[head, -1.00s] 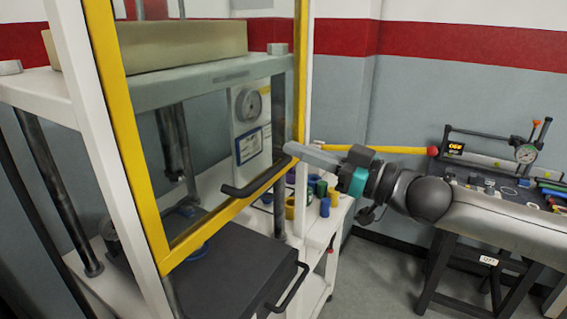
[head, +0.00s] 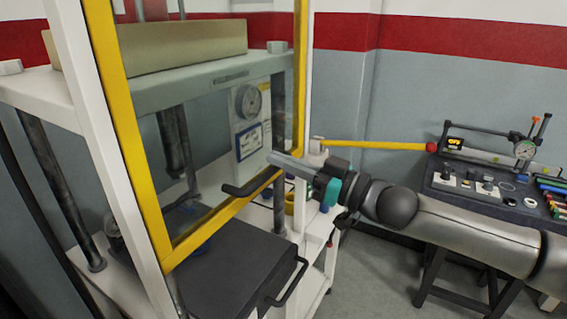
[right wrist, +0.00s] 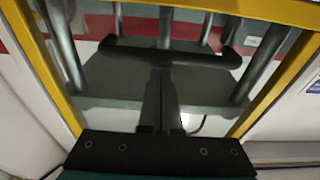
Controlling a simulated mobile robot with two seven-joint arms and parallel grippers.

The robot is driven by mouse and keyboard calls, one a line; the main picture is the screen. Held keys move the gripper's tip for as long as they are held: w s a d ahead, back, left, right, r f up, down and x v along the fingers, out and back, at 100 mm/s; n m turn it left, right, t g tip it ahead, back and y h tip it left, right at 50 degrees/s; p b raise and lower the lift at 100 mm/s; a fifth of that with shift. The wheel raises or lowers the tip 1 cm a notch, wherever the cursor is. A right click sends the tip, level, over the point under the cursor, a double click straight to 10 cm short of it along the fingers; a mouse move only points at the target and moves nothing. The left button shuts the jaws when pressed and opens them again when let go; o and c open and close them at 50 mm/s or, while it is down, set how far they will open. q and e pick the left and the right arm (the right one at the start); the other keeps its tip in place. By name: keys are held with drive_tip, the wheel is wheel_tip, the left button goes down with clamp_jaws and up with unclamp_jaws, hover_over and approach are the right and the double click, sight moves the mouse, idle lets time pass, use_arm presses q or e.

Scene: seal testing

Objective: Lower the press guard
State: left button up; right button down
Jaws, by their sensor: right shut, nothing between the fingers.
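The press guard (head: 118,130) is a clear panel in a yellow frame on the front of the white press, its lower edge above the dark press bed. A black bar handle (head: 245,186) sits along its lower edge; in the right wrist view the handle (right wrist: 170,55) lies across the upper middle. My right gripper (head: 274,158) is shut and empty at the handle's right end in the head view. In the right wrist view its fingertips (right wrist: 160,72) overlap the handle's middle; I cannot tell whether they touch it. My left gripper is not in view.
A dark block (head: 225,265) with its own black handle (head: 290,282) lies below the guard. A gauge panel (head: 250,120) stands inside the press. A yellow rod (head: 375,145) and a tool bench (head: 480,190) are to the right. Floor shows between press and bench.

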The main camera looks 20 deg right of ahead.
drive_tip(key=shift+f, duration=0.25)
wheel_tip(320, 180, down, 25)
drive_tip(key=b, duration=1.2)
drive_tip(key=shift+r, duration=0.15)
drive_tip(key=shift+s, duration=0.1)
wheel_tip(320, 180, up, 5)
drive_tip(key=p, duration=0.4)
drive_tip(key=v, duration=0.9)
drive_tip(key=shift+f, duration=0.4)
